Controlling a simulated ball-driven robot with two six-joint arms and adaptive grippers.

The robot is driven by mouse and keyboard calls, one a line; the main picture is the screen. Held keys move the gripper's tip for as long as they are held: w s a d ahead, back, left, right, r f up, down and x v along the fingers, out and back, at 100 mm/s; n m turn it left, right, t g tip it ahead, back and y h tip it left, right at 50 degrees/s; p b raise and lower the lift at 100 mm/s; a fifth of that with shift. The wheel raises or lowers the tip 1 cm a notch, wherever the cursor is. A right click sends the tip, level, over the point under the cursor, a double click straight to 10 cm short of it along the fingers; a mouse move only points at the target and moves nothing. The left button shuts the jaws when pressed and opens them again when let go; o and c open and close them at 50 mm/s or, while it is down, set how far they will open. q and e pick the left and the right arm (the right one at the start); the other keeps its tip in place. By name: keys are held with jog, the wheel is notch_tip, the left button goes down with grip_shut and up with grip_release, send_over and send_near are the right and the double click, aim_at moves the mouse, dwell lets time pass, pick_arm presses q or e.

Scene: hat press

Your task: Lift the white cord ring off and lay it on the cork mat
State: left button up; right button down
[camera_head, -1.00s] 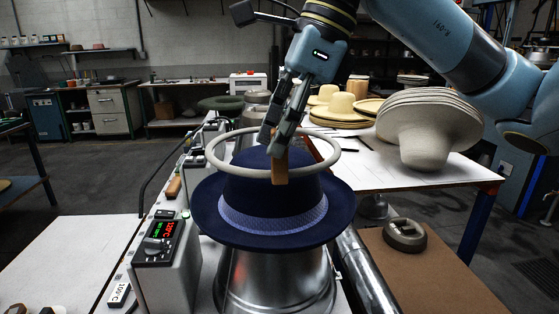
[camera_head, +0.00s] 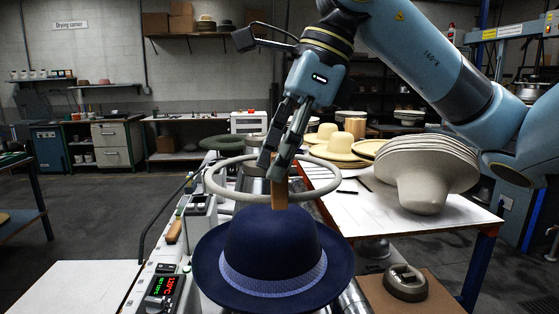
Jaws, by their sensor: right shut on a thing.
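The white cord ring (camera_head: 225,191) hangs level just above the crown of the navy hat (camera_head: 275,250), with a gap between ring and brim. A brown tab (camera_head: 279,192) hangs at the ring's near side, its lower end overlapping the crown top in the picture. My right gripper (camera_head: 272,165) points down, shut on the ring at this tab; its fingers hide part of the ring. A brown cork mat (camera_head: 440,300) lies at the lower right, partly out of frame. My left gripper is not in view.
A dark grey ring-shaped block (camera_head: 405,283) sits on the mat's left part. A white table (camera_head: 375,215) behind holds a stack of pale hats (camera_head: 425,175) and more hats. A press controller with a red display (camera_head: 165,292) stands left of the hat.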

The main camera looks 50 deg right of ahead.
jog(key=shift+r+p, duration=1.6)
jog(key=shift+r, duration=0.75)
jog(key=shift+s, duration=0.1)
